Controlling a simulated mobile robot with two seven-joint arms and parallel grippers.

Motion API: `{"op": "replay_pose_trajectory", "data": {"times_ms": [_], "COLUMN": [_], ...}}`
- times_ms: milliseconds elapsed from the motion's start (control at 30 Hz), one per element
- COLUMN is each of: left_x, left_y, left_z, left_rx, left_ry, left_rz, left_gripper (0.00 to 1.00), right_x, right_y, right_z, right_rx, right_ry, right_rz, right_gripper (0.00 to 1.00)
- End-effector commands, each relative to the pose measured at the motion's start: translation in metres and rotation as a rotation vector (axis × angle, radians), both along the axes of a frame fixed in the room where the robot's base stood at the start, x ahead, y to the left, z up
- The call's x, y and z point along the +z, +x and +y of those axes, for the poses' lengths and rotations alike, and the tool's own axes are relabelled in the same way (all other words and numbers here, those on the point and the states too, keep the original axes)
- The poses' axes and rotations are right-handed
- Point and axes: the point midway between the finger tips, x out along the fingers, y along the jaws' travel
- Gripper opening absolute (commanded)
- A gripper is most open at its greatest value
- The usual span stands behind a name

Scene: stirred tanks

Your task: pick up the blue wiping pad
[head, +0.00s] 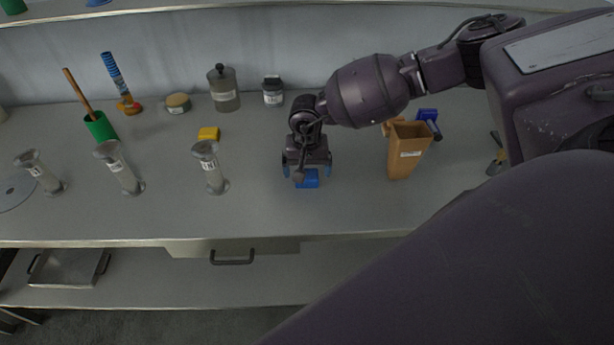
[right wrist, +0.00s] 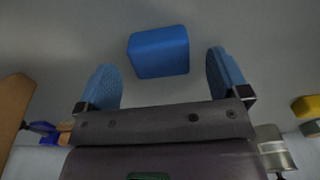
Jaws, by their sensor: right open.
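The blue wiping pad (head: 308,179) lies on the grey bench top, partly hidden behind my right gripper in the head view. In the right wrist view the pad (right wrist: 158,52) is a blue block just beyond and between the fingertips. My right gripper (head: 307,172) points down above the pad. Its two blue fingers are spread, and in the right wrist view the open gripper (right wrist: 166,68) holds nothing. I cannot tell how high the fingertips are above the bench. My left gripper is not in view.
A tan container (head: 407,152) stands right of the gripper, with a blue item (head: 427,115) behind it. Clear cylinders (head: 210,167) stand to the left, near a yellow block (head: 208,134). Jars (head: 223,88) line the back. The bench around the pad is clear.

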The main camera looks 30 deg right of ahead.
Motion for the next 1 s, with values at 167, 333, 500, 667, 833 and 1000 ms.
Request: {"op": "replay_pose_trajectory", "data": {"times_ms": [167,333,500,667,833,1000], "left_x": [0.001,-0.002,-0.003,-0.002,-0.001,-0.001], "left_y": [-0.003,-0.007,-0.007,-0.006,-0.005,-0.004], "left_z": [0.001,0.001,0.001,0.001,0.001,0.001], "left_rx": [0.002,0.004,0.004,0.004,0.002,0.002], "left_ry": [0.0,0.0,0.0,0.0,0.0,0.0], "left_rz": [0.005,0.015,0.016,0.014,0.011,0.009], "left_gripper": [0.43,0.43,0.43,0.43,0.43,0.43], "right_x": [-0.021,-0.026,-0.026,-0.026,-0.026,-0.025], "right_y": [0.0,0.0,0.0,0.0,0.0,0.0], "right_z": [-0.001,0.0,0.0,0.0,0.0,-0.001], "right_rx": [-0.001,0.0,0.0,-0.001,-0.001,-0.001], "right_ry": [-0.001,0.001,0.001,0.001,0.001,0.001], "right_rz": [0.003,0.001,0.001,0.001,0.001,0.001], "right_gripper": [0.94,0.94,0.91,0.66,0.41,0.41]}}
